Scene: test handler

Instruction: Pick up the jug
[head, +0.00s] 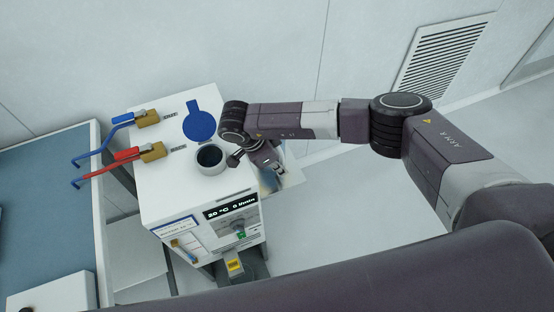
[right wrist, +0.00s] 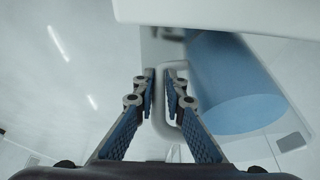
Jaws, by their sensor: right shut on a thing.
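The jug is a clear vessel with blue liquid (right wrist: 232,90), large at the right of the right wrist view. Its pale loop handle (right wrist: 160,118) runs between the fingers of my right gripper (right wrist: 165,76), which is shut on it. In the head view the right gripper (head: 266,160) is beside the right side of the white machine, and only a bluish part of the jug (head: 270,182) shows below it. The rest of the jug is hidden by the gripper and wrist. My left gripper is out of view.
The white machine (head: 165,195) has an open round filler neck (head: 210,158), a blue lid (head: 200,122), blue (head: 146,118) and red (head: 150,151) handled valves with hoses, and a front display. A blue-topped bench (head: 45,205) stands left. The floor at right is clear.

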